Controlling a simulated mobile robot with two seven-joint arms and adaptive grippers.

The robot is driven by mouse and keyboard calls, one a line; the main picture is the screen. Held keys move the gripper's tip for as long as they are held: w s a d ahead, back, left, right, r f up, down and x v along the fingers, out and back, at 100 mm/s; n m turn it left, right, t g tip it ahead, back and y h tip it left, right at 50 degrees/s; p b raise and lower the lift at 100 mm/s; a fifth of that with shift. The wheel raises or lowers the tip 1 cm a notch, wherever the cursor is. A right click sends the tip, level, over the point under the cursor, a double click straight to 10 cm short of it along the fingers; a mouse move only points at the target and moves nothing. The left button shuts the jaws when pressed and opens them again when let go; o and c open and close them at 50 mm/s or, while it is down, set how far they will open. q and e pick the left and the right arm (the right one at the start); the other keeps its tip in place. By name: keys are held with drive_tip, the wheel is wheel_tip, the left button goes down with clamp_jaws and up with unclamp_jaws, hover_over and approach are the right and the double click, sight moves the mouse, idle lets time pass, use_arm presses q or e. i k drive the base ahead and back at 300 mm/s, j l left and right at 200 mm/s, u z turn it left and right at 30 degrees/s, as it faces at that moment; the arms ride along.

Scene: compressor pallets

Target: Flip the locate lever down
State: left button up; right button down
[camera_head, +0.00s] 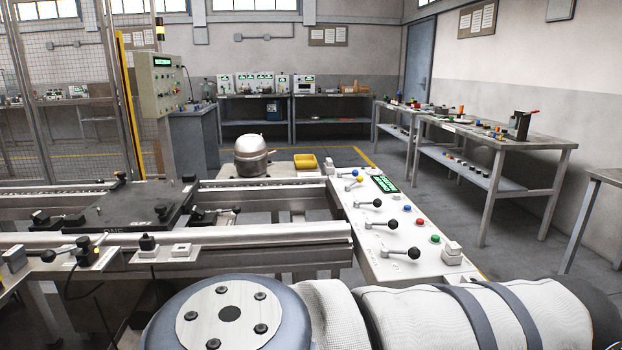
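A white control panel (365,239) stands right of centre at the end of the conveyor. Smaller yellow and blue knobs sit at the panel's far end. I cannot read any labels, so I cannot tell which lever is the locate lever. A thick grey and white link of my own arm crosses the bottom of the view. Neither of my grippers is in view.
A dark pallet plate (135,206) lies on the conveyor rails at left. A metal compressor (252,156) stands behind the rails, beside a yellow tray (305,162). Workbenches (497,137) line the right, with open floor between.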

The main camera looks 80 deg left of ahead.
sight(359, 178)
drive_tip(key=u, duration=2.35)
